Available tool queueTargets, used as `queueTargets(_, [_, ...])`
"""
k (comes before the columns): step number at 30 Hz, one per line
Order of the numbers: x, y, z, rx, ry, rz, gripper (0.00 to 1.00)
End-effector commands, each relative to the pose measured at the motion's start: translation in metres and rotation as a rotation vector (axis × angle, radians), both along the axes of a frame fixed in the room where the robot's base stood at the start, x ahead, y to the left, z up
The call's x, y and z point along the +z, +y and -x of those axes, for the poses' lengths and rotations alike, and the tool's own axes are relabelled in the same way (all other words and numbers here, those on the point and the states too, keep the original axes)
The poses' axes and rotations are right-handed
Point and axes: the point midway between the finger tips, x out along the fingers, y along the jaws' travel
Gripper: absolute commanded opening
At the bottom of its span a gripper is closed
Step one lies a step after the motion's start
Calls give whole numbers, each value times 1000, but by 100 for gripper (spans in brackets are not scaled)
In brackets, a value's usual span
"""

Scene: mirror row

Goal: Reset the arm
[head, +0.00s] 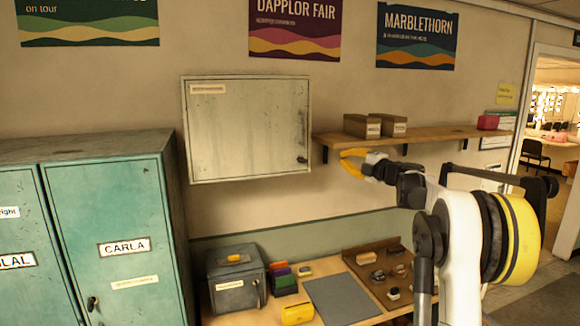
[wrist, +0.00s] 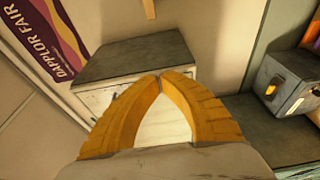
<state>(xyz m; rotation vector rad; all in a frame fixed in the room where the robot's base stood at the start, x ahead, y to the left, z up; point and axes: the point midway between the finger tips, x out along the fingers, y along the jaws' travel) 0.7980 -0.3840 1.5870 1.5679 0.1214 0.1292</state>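The white wall cabinet (head: 245,130) is closed in the head view. It shows behind the fingers in the wrist view (wrist: 135,60).
Teal lockers (head: 110,220) stand at left. Below, a table holds a grey metal box (head: 236,280), a grey mat (head: 340,298), a yellow object (head: 297,313) and a brown tray (head: 372,282) with several small items.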

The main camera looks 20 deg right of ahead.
Motion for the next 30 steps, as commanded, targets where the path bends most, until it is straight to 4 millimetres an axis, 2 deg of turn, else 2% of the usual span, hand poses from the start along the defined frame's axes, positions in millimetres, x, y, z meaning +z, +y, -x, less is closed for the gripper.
queueTargets(5, [2, 4, 0, -4, -6, -8, 0])
queueTargets(8, [10, 18, 1, -40, -38, -53, 0])
queueTargets(11, [21, 45, 10, -119, -92, -157, 0])
queueTargets(14, [22, 76, 33, -230, -134, -318, 0])
queueTargets(17, [3, 105, 68, -343, -136, -500, 0])
queueTargets(20, [-40, 136, 111, -451, -92, -685, 0])
queueTargets(24, [-126, 181, 176, -581, 34, -919, 0])
queueTargets(26, [-164, 200, 203, -625, 99, -1000, 0])
queueTargets(30, [-254, 246, 264, -709, 271, -1153, 0])
